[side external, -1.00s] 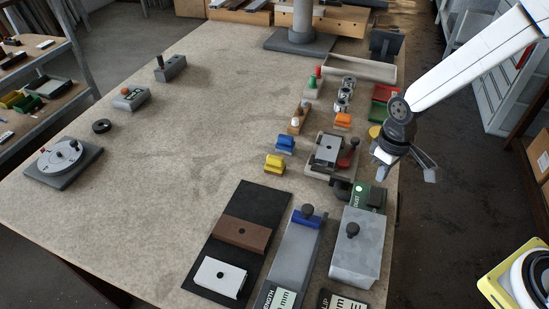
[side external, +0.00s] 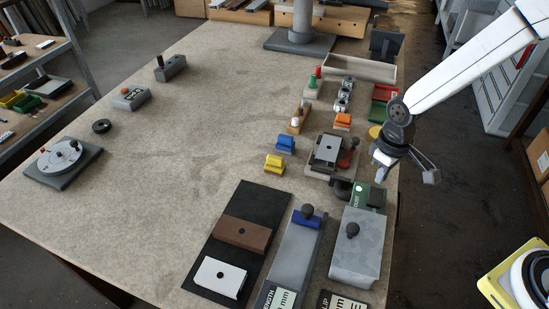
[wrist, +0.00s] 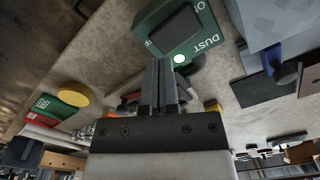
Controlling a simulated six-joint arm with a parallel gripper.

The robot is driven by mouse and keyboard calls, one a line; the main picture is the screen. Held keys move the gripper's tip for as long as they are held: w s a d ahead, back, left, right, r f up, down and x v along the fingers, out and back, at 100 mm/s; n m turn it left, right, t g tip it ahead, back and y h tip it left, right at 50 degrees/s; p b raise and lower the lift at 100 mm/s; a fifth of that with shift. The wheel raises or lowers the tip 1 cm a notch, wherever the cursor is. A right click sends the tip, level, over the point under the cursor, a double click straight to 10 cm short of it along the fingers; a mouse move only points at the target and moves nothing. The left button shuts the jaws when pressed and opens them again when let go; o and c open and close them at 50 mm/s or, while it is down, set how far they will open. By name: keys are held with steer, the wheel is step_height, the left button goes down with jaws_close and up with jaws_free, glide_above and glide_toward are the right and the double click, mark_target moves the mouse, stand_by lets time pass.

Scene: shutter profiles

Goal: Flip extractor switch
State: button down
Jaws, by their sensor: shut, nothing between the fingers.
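The extractor switch is a green box (side external: 369,197) marked DUST at the right edge of the bench, with a dark rocker and a small pale lamp on top. It also fills the top middle of the wrist view (wrist: 203,47), where the dark rocker (wrist: 177,29) and a bright lamp (wrist: 180,59) show. My gripper (side external: 384,172) is just above and beyond the switch in the side view. Its two fingers (wrist: 160,64) are together and empty, pointing at the box's lamp side. I cannot tell whether the tips touch it.
A grey block with a black knob (side external: 355,245) stands just in front of the switch. A fixture with a red-handled clamp (side external: 330,152) lies behind it, near a yellow disc (side external: 376,132). The left-middle of the bench (side external: 200,140) is mostly clear.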

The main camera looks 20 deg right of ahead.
mark_target(378, 188)
steer(key=shift+f, duration=1.5)
stand_by(1.3)
steer(key=shift+r, duration=3.5)
steer(key=shift+d, duration=0.1)
steer(key=s+d+r+m+t, duration=0.1)
steer(key=s+d+m+t, duration=0.1)
steer(key=s+d, duration=0.3)
steer(key=shift+s+d+r+m+t, duration=0.2)
steer(key=shift+s+r+m+t, duration=0.25)
steer(key=shift+s, duration=0.4)
